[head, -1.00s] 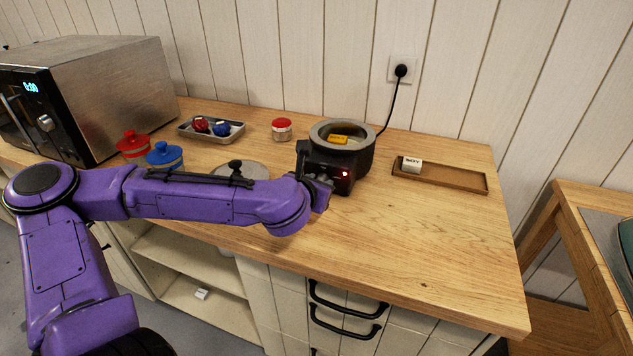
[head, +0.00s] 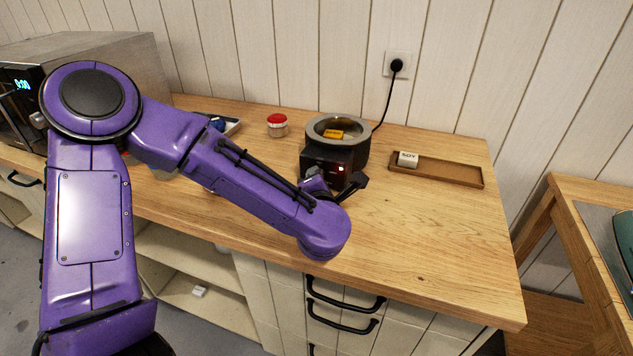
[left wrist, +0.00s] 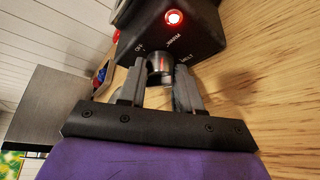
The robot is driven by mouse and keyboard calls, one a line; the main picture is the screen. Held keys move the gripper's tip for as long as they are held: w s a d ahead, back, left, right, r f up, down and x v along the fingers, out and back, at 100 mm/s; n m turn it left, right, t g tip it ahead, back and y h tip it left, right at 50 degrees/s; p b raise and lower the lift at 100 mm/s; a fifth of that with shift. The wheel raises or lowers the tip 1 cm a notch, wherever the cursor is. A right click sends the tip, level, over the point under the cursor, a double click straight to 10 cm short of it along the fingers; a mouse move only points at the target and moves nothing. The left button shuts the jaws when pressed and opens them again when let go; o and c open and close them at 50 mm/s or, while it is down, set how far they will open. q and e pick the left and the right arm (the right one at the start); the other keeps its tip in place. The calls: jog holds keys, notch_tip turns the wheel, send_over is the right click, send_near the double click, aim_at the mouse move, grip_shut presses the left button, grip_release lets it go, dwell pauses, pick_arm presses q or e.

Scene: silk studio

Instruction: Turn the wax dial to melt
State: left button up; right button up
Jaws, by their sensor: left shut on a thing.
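The dark wax pot (head: 362,148) stands near the back of the worktop, with a yellow block (head: 333,134) inside. Its control box (head: 327,160) faces front with a lit red lamp (head: 341,168). In the left wrist view, the wax dial (left wrist: 160,65) is a short dark knob on the box face, with OFF, WARM and MELT printed around it. My left gripper (left wrist: 160,78) has its fingers on either side of the dial and is shut on it. In the head view my arm and gripper hide the dial. I cannot tell clearly which label the dial's mark faces. My right gripper is not in view.
A red-lidded jar (head: 277,125) stands left of the pot. A wooden tray (head: 440,173) with a white SOY block (head: 408,159) lies to the right. A cord runs from the pot to the wall socket (head: 397,65). The worktop's right front is clear.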

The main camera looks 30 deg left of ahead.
pick_arm(q)
jog(key=shift+f+m+t+y, duration=0.15)
jog(key=shift+m+t+y, duration=0.35)
jog(key=shift+m, duration=0.7)
jog(key=shift+y+b, duration=0.3)
jog(key=o, duration=1)
jog(key=shift+o, duration=0.2)
jog(key=b+v, duration=0.1)
jog(key=v, duration=0.9)
jog(key=shift+s+d, duration=0.2)
